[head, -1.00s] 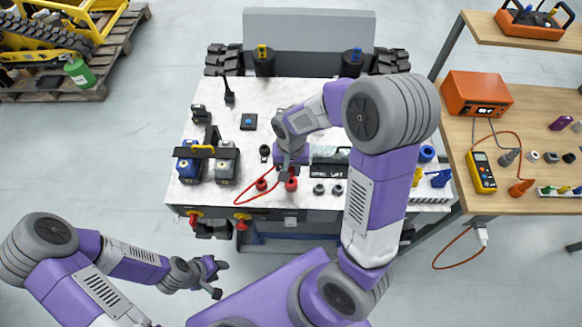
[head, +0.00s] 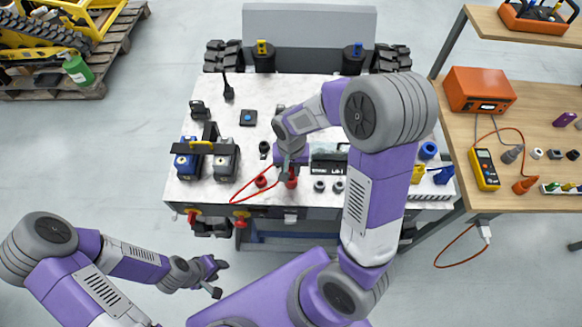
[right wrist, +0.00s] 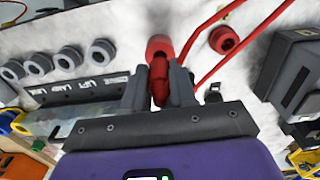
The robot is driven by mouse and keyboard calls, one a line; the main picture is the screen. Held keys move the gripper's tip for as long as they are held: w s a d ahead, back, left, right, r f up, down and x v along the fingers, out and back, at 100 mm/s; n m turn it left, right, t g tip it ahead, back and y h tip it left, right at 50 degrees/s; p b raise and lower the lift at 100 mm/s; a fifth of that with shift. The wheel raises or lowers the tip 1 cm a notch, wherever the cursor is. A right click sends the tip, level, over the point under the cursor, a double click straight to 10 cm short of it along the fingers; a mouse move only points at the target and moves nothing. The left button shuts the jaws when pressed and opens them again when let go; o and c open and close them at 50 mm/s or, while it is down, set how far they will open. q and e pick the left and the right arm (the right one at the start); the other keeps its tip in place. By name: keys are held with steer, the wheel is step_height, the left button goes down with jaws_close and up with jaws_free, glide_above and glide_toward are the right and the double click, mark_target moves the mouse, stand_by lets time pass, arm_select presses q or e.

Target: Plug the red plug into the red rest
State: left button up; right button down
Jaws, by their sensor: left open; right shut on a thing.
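My right gripper (head: 289,171) is shut on the red plug (right wrist: 159,82), which sits between its fingers in the right wrist view. The plug's far end meets a red ring-shaped rest (right wrist: 160,46) on the white top; I cannot tell how deep it sits. In the head view, red shows just under the right fingers (head: 291,182). A second red ring-shaped piece (right wrist: 224,40) is beside it, also in the head view (head: 261,181). A red cable (head: 240,194) loops to the left. My left gripper (head: 213,277) is open and empty, away from the carrier, at lower left.
Grey rings (right wrist: 68,58) stand in a row beside the red rest, near a labelled strip (right wrist: 88,90). A wooden bench (head: 530,195) with an orange box and meter is at right.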

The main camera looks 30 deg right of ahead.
steer(key=shift+f+b, duration=0.9)
steer(key=shift+f, duration=0.3)
steer(key=c, duration=0.8)
jaws_free()
steer(key=shift+r, duration=0.1)
step_height(320, 180, up, 8)
steer(key=shift+f+p, duration=0.25)
steer(key=shift+p, duration=0.9)
